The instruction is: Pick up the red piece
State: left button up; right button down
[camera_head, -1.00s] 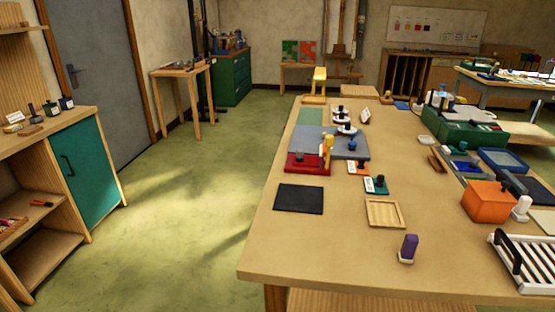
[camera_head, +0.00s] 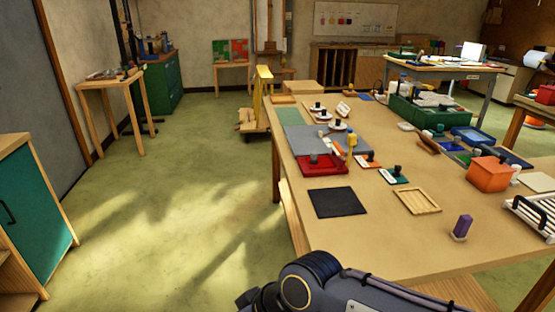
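The red piece (camera_head: 322,172) is a flat red square with a raised rim and a grey knob on it. It lies on the left part of the long wooden table, in front of a grey mat (camera_head: 308,140). A yellow-topped upright item (camera_head: 351,140) stands close beside it on the right. One of my arms crosses the bottom of the view, right of centre, well short of the red piece. Neither gripper shows, so I cannot see their fingers.
On the wooden table (camera_head: 400,240) lie a black mat (camera_head: 337,203), a shallow wooden tray (camera_head: 418,201), a purple-topped block (camera_head: 462,226), an orange box (camera_head: 488,174) and small knobbed plates. A teal-doored cabinet (camera_head: 35,215) stands at left. The floor (camera_head: 150,230) between is open.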

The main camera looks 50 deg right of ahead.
aim_at(313, 162)
jog(key=i+j+z, duration=0.1)
jog(key=i+z, duration=0.25)
jog(key=i, duration=0.15)
jog(key=i+j+z, duration=0.35)
jog(key=i, duration=0.15)
jog(key=i+l+z, duration=0.15)
jog(key=z, duration=0.3)
jog(key=i+z, duration=0.55)
jog(key=z, duration=0.3)
jog(key=i+j+z, duration=0.15)
jog(key=z, duration=0.25)
jog(key=i+j+z, duration=0.2)
jog(key=z, duration=0.25)
jog(key=i+z, duration=0.2)
jog(key=z, duration=0.25)
jog(key=i+j+z, duration=0.1)
jog(key=i+z, duration=0.15)
jog(key=z, duration=0.25)
jog(key=i+j+z, duration=0.15)
jog(key=z, duration=0.3)
